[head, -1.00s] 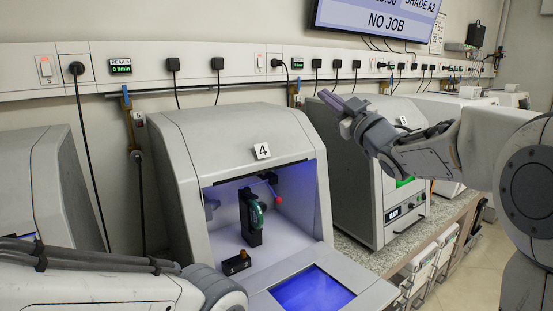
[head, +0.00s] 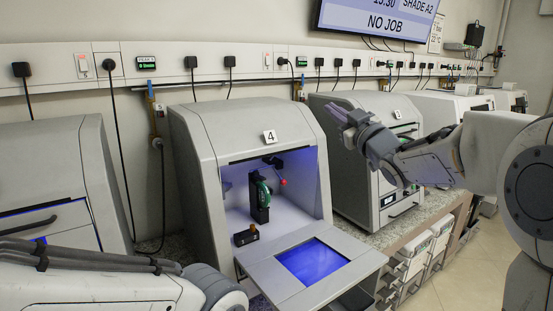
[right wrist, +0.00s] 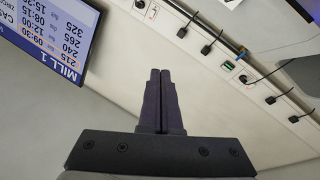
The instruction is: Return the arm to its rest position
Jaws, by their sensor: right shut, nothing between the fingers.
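My right arm comes in from the right in the head view, raised and bent. Its gripper (head: 343,114) points up and to the left, in front of the machine to the right of machine 4. In the right wrist view its two dark fingers (right wrist: 160,74) lie together with nothing between them, against the bare wall. My left arm crosses the lower left of the head view; its gripper is out of sight.
Machine 4 (head: 204,160) stands open, with its lowered door (head: 336,272) sticking out in front. Other machines stand left (head: 84,150) and right (head: 365,215) of it. A wall rail (head: 205,75) with hanging cables and a screen (head: 375,18) are behind. Open floor shows lower right (head: 470,275).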

